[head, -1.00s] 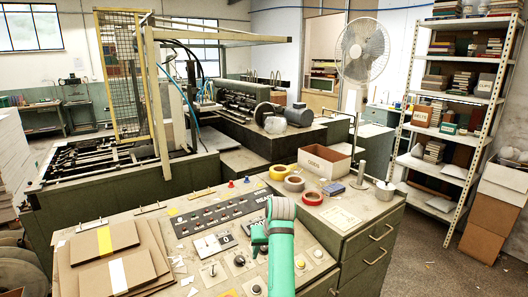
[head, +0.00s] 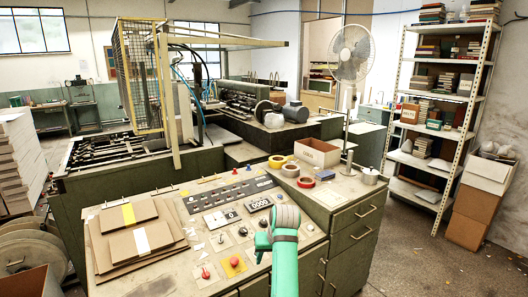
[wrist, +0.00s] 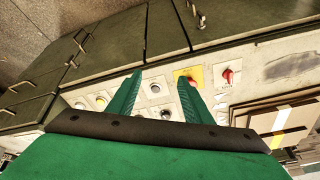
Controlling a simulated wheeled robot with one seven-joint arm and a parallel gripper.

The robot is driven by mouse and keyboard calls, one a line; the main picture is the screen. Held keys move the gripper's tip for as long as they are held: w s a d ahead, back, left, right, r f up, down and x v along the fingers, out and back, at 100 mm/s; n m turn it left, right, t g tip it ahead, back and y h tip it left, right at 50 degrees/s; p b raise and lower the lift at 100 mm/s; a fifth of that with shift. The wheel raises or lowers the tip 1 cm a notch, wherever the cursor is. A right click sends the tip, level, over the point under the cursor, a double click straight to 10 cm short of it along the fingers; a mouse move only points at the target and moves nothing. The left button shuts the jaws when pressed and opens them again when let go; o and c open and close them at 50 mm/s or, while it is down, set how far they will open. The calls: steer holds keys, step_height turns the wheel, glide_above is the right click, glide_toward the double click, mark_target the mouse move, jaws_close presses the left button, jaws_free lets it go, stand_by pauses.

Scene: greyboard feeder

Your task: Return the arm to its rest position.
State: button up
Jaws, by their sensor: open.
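My green arm rises from the bottom edge in the head view, with a grey joint at its top. My gripper (head: 262,248) shows small beside that joint, in front of the control console (head: 330,195). In the wrist view my gripper (wrist: 162,78) has two green fingers spread apart with nothing between them. Behind the fingers are a red button on a yellow plate (wrist: 188,73), a red knob (wrist: 228,76) and several round buttons. The fingers look clear of the panel, but the exact gap cannot be told.
Stacked brown boards (head: 112,262) lie on the console's left. Tape rolls (head: 290,170), an open carton (head: 317,153) and a fan (head: 350,85) stand at its right. A caged machine (head: 140,90) is behind.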

steer(key=s+a+f+t, duration=0.1)
steer(key=s+f, duration=0.2)
steer(key=f, duration=0.6)
steer(key=s+a+f+t, duration=0.1)
steer(key=s+f, duration=0.2)
steer(key=f, duration=0.6)
steer(key=s+f+m+t, duration=0.1)
steer(key=s+f+t, duration=0.1)
steer(key=s+f, duration=0.55)
steer(key=s+f+m+t, duration=0.1)
steer(key=s+f, duration=0.4)
steer(key=s, duration=0.6)
steer(key=s+r+t+h, duration=0.2)
steer(key=s+r+t, duration=0.15)
steer(key=s, duration=1.75)
steer(key=s+r+t, duration=0.2)
steer(key=s+r, duration=1.3)
steer(key=r, duration=0.2)
steer(key=shift+r+t, duration=0.2)
steer(key=shift+t, duration=0.15)
steer(key=shift+d, duration=0.1)
steer(key=shift+c, duration=0.7)
